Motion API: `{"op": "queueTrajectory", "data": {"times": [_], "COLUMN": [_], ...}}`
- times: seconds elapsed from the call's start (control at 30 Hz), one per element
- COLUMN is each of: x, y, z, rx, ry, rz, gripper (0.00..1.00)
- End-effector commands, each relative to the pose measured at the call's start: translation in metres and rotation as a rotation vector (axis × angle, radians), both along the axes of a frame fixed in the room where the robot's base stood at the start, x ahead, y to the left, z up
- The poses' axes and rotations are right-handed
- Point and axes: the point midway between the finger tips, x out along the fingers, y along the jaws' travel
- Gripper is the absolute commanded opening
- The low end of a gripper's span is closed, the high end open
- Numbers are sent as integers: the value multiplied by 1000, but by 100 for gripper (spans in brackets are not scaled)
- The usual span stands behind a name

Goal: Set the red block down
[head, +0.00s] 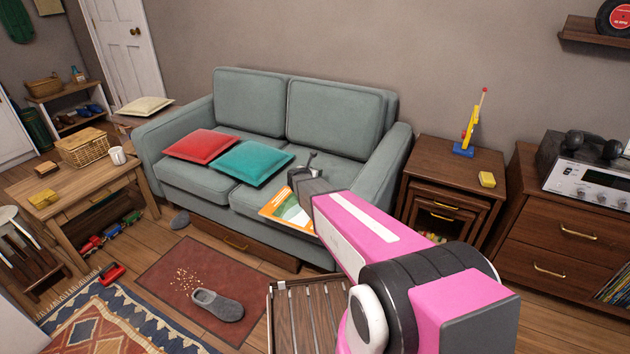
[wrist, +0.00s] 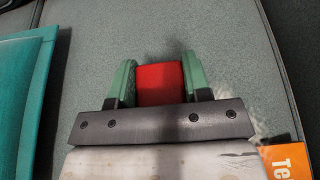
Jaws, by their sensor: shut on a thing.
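In the wrist view the red block (wrist: 160,84) sits between the two green fingers of my gripper (wrist: 158,66), which is shut on it. Grey-green sofa fabric (wrist: 160,25) lies beyond the fingertips. I cannot tell whether the block touches the seat or hangs above it. In the head view my gripper (head: 302,170) is over the right part of the sofa (head: 205,183), and I cannot make out the block there.
A teal cushion (head: 250,162) and a red cushion (head: 200,146) lie left of my gripper. An orange-edged magazine (head: 288,208) lies near the seat's front edge. To the right, a side table (head: 460,163) carries a colourful toy (head: 471,127) and a yellow block (head: 487,180).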

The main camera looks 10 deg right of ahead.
Motion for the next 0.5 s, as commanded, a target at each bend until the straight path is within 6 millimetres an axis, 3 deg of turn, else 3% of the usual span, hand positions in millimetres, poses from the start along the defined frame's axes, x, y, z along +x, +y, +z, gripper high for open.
{"op": "queueTrajectory", "data": {"times": [0.17, 0.5], "x": [4, 4], "y": [-5, -5], "z": [-7, -45], "rx": [1, 1], "ry": [1, 1], "rz": [0, 0], "gripper": [17, 17]}}
